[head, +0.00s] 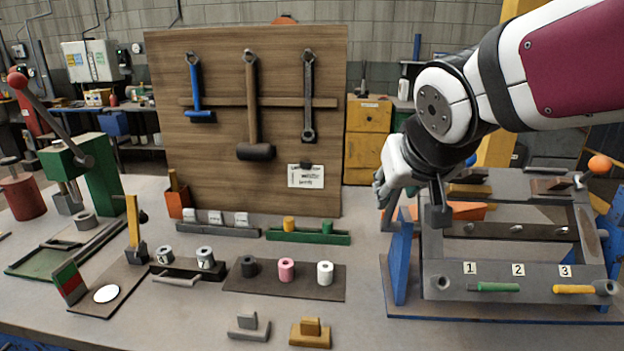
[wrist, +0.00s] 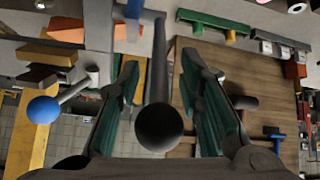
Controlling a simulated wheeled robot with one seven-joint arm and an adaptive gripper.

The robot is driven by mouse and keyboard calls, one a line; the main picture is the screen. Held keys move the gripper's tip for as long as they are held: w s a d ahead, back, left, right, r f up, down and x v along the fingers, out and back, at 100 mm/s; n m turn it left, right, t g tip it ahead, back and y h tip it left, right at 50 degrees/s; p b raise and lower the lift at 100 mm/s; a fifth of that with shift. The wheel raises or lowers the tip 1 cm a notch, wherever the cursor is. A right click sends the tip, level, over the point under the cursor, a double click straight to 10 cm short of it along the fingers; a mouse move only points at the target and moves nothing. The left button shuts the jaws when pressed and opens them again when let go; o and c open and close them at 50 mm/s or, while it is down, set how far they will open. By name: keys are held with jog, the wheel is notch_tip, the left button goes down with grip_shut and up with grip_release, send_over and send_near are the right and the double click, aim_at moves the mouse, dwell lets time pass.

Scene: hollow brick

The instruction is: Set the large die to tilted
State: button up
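I cannot tell for sure which part is the large die. A large grey frame (head: 500,283) with plates numbered 1, 2 and 3 stands on the right of the bench. My gripper (head: 413,224) is above the frame's left end, pointing down, with its fingers apart. In the wrist view my gripper (wrist: 159,62) has green-padded fingers spread to either side of a dark rod with a round end (wrist: 158,127). A gap shows on both sides of the rod, and neither finger visibly touches it. My gripper hides part of the frame's back left corner.
Behind my gripper stand an orange part (head: 466,211) and a blue ball knob (wrist: 43,110). An orange ball (head: 600,165) is at the far right. A tool board (head: 225,140) stands left of my gripper. Black, pink and white cylinders (head: 286,270) stand mid-bench.

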jog(key=v, duration=1.2)
jog(key=shift+f, duration=0.1)
